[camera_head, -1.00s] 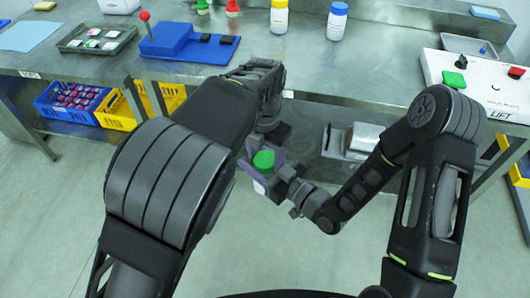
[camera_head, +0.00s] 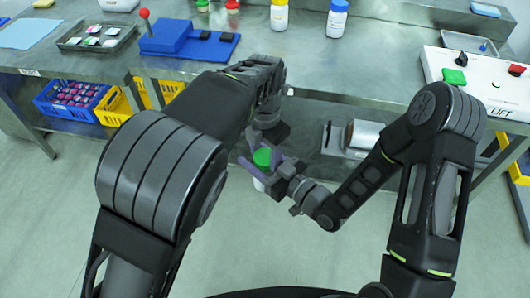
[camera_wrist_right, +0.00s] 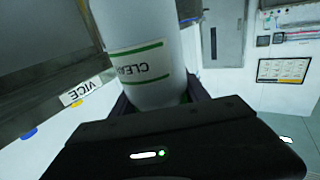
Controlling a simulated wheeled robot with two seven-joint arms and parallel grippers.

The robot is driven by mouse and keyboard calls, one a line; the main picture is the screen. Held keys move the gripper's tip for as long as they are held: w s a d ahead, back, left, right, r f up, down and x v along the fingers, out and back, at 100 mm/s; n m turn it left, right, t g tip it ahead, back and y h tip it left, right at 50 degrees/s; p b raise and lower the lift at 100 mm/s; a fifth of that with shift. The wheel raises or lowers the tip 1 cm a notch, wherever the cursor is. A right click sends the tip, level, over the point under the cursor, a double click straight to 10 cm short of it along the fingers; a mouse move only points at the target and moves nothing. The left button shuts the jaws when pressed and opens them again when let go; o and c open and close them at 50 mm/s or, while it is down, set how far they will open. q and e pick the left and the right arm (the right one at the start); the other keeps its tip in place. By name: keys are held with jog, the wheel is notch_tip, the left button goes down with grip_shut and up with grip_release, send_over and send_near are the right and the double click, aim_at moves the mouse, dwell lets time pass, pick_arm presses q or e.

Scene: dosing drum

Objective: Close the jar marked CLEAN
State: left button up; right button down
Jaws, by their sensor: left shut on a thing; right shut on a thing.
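The white jar (camera_wrist_right: 155,66) fills the middle of the right wrist view, its green-banded CLEAN label upside down there. My right gripper (camera_head: 280,172) is shut on the jar's body. In the head view the jar's green lid (camera_head: 262,157) sits at the top of the white body (camera_head: 259,185), in front of the bench. My left gripper (camera_head: 264,160) reaches in from above and behind, shut on the lid, its purple fingers beside it. I cannot tell how far the lid sits on the jar's mouth; the fingers and arms hide part of it.
The steel bench (camera_head: 310,68) lies behind my arms. On it are a blue fixture with a red-knobbed lever (camera_head: 165,37), a tray (camera_head: 97,37), a yellow-capped bottle (camera_head: 279,15), a blue-capped bottle (camera_head: 337,18) and a LIFT button panel (camera_head: 475,82). Crates (camera_head: 72,100) stand below.

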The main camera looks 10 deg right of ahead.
pick_arm(q)
jog(key=m, duration=0.4)
jog(key=o, duration=1.6)
jog(key=shift+c, duration=0.2)
jog(key=shift+r, duration=0.1)
jog(key=shift+r, duration=2.2)
